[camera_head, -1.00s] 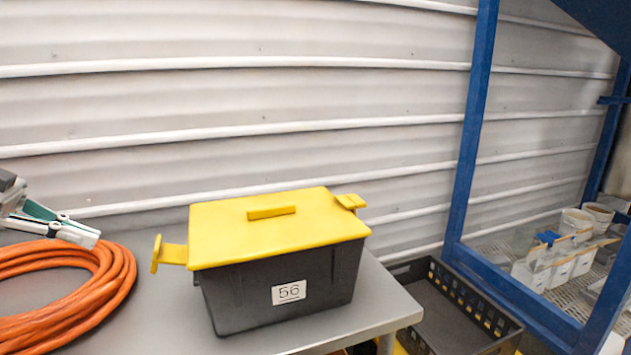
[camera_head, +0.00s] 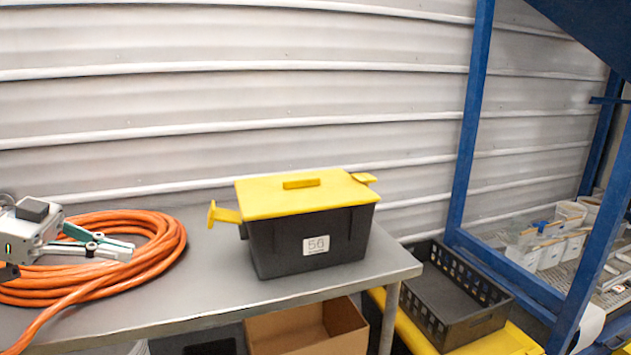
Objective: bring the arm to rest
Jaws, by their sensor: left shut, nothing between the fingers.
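My left gripper (camera_head: 127,250) comes in from the left edge, above the grey table and in front of the coiled orange hose. Its fingers are shut with nothing between them. It is well to the left of the black box (camera_head: 290,247) with the yellow lid (camera_head: 290,198), and apart from it. The box is marked 56 and stands upright on the table with its lid on. My right gripper does not show.
The orange hose coil (camera_head: 167,243) lies on the left of the table (camera_head: 215,290). A cardboard box (camera_head: 336,321) is below the table. A black crate (camera_head: 466,331) sits to the right on something yellow. A blue frame (camera_head: 467,140) stands on the right, with white containers behind it.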

